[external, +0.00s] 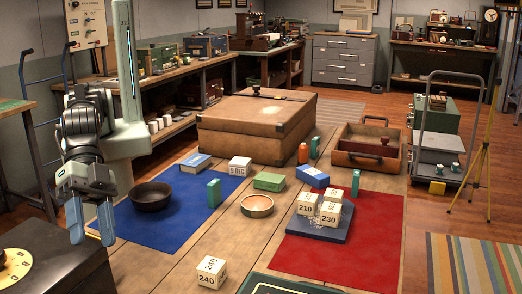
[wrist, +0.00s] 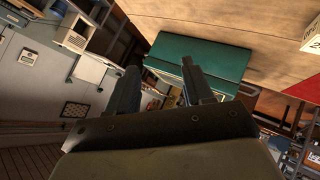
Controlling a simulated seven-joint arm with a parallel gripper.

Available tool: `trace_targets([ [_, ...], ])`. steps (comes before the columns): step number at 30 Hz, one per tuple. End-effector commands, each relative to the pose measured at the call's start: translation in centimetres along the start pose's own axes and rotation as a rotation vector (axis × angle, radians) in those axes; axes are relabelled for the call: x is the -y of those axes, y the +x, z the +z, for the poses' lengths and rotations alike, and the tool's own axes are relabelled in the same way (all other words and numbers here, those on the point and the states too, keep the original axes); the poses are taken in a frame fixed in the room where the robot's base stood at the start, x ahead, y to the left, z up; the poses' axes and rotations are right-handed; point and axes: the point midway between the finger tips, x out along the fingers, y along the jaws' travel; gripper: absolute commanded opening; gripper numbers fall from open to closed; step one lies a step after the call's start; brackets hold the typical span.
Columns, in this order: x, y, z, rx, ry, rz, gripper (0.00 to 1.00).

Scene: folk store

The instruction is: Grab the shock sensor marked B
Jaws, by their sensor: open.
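My gripper (external: 91,226) hangs open and empty at the left of the table in the external view, beside the blue mat. In the wrist view its two fingers (wrist: 160,80) are apart with nothing between them. I cannot make out a marking B on anything, so I cannot tell which object is the shock sensor. Small upright green boxes stand on the blue mat's right edge (external: 214,193), near the red mat (external: 355,184) and behind the blue box (external: 314,147). Small white-and-green items (external: 455,170) sit on the cart at the right, too small to read.
A dark bowl (external: 152,197) stands on the blue mat (external: 165,228). A wooden bowl (external: 257,205), blue box (external: 312,176) and numbered white blocks (external: 330,216) occupy the table's middle. A large case (external: 250,127) and open wooden tray (external: 367,158) stand behind. The red mat's (external: 385,235) right side is clear.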

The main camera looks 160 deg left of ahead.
Motion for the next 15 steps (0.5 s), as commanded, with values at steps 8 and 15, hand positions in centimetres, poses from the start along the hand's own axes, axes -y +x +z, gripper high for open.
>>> trace_targets([
  [8, 15.7, -6.7, -3.6, 0.093, -0.499, -0.318, 0.51],
  [15, 27.2, -14.6, -4.3, 0.103, -0.943, -0.612, 0.51],
])
